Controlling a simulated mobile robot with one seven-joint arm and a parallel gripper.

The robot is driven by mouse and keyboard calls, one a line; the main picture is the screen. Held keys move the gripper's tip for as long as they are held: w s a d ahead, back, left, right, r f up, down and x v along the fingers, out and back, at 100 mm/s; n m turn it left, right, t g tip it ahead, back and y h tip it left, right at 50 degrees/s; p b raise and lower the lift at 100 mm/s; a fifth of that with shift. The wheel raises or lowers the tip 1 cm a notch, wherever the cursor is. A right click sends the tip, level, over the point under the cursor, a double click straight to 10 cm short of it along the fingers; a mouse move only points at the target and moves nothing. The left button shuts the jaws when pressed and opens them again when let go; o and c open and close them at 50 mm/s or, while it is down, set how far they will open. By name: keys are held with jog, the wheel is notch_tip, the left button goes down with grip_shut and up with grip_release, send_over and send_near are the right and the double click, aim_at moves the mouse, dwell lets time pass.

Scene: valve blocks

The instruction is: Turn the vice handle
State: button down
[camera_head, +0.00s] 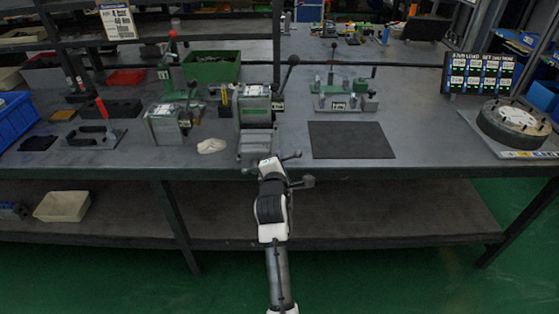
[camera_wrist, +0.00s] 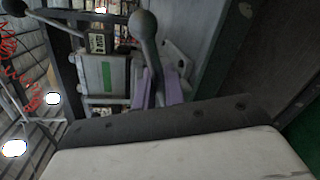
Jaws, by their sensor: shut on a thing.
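The grey-green vice (camera_head: 253,143) stands at the front edge of the bench, straight ahead of my arm. Its handle (camera_head: 291,156) is a thin dark bar with a rounded end, showing beside my wrist just at the bench edge. In the wrist view the dark ball end of the handle (camera_wrist: 144,26) stands up close, its bar running down between the purple fingers of my gripper (camera_wrist: 160,84). The fingers are shut on this bar below the ball. In the head view my own wrist hides the fingers and the middle of the handle.
A dark mat (camera_head: 351,140) lies right of the vice, with a green fixture (camera_head: 343,95) behind it. A lever with a black ball (camera_head: 292,61) rises behind the vice.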

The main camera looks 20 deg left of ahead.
jog(key=shift+r, duration=0.2)
jog(key=c, duration=1.6)
grip_release()
jog(key=shift+w+f, duration=0.1)
jog(key=shift+s, duration=0.35)
jog(key=b+v, duration=0.2)
jog(key=v, duration=1.1)
jog(key=shift+s+b, duration=0.1)
jog(key=shift+b, duration=0.25)
